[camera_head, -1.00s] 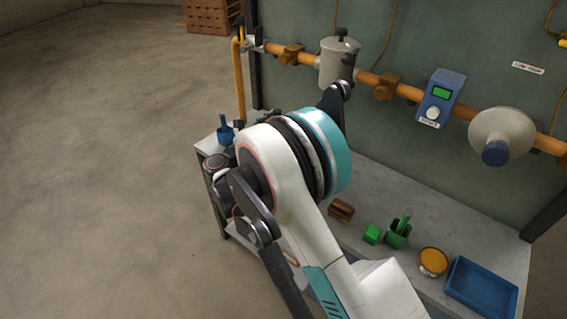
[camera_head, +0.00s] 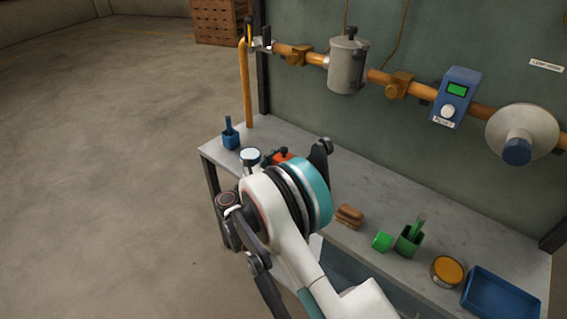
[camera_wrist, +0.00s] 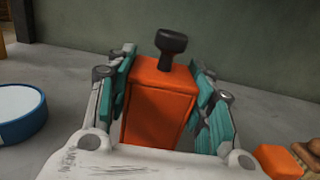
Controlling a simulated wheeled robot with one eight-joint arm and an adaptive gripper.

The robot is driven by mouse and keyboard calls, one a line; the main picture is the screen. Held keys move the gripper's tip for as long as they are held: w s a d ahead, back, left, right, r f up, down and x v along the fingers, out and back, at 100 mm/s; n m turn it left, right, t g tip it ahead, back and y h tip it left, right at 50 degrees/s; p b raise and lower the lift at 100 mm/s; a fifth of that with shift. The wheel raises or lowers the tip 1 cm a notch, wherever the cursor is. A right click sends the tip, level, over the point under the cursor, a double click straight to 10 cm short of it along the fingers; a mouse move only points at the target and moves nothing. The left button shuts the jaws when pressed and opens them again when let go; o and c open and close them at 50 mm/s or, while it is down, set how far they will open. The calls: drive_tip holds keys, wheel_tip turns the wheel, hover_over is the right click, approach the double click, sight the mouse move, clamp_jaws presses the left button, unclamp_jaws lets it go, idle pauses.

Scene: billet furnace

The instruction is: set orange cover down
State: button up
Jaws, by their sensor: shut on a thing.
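The orange cover (camera_wrist: 158,102) is a boxy block with a black knob (camera_wrist: 172,42) on top. In the wrist view it stands roughly upright between the teal fingers of my gripper (camera_wrist: 162,75), which is shut on it. In the head view a bit of the orange cover (camera_head: 284,157) shows over the bench, beyond my arm; most of it is hidden. Its lower end is hidden in the wrist view, so I cannot tell whether it touches the bench.
A round blue tin with a white top (camera_wrist: 18,112) is left of the cover. A smaller orange piece (camera_wrist: 278,160) is at lower right. The grey bench (camera_head: 390,185) also holds a blue cup (camera_head: 231,138), a brown block (camera_head: 349,216), green items and a blue tray (camera_head: 500,297).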

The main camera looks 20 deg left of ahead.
drive_tip(key=o, duration=1.2)
drive_tip(key=shift+s+r, duration=0.1)
drive_tip(key=shift+r, duration=0.05)
drive_tip(key=p+v, duration=0.4)
drive_tip(key=v, duration=0.8)
